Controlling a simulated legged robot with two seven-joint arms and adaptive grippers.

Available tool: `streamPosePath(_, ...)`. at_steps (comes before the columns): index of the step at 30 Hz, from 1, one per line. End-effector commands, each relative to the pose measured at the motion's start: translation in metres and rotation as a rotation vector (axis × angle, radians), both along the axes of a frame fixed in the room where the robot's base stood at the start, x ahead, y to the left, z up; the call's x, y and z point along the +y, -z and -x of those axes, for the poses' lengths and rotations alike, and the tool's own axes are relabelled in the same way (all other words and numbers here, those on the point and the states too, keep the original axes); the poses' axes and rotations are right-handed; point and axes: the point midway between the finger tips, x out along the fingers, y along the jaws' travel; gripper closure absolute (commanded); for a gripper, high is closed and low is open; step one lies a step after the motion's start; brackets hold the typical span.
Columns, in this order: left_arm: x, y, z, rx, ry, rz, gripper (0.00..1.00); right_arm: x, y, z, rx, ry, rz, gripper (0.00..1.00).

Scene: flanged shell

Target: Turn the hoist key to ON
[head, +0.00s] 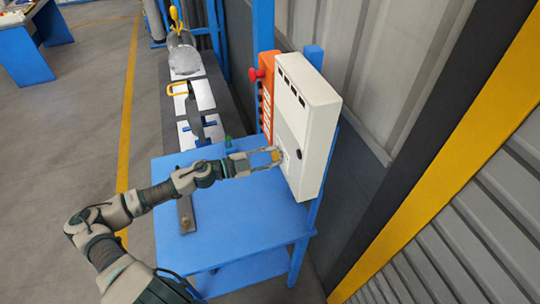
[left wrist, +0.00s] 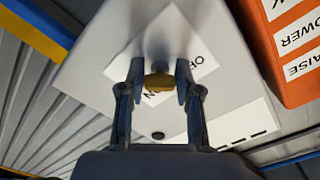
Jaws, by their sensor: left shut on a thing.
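The white control box (head: 312,112) stands upright at the back edge of the blue table. The hoist key (left wrist: 158,82) has a yellow bow and sits at a white label on the box face. My left gripper (left wrist: 160,84) is shut on the key bow, one finger on each side. In the head view my left gripper (head: 272,158) reaches the box front from the left. In the left wrist view the label (left wrist: 185,55) shows part of "OFF" at the right and an "N" below the key. The fingers hide the rest, so I cannot tell the key's exact setting. My right gripper is not in view.
An orange panel (head: 266,85) with a red knob (head: 257,74) and white labels stands beside the box. A flat grey bar (head: 186,214) lies on the blue table (head: 235,225). A dark bench with metal parts lies beyond. The table's front right is clear.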

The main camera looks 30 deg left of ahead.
Motion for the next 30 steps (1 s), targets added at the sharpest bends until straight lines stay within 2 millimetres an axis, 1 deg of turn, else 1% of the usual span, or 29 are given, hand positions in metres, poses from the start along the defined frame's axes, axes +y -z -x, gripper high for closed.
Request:
streamPosePath(1, -0.0018, -0.0049, 0.0008, -0.009, 0.005, 0.002, 1.00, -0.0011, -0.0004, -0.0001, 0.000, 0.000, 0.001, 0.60)
streamPosePath(20, -0.0015, -0.0055, 0.0010, -0.030, 0.006, -0.021, 1.00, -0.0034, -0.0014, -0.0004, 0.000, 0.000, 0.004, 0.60)
streamPosePath(26, -0.0014, -0.0059, 0.0009, -0.095, 0.006, -0.096, 1.00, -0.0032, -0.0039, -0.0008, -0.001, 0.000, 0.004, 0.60)
streamPosePath(30, -0.0013, -0.0059, 0.0010, -0.166, 0.006, -0.180, 1.00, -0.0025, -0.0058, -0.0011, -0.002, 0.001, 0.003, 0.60)
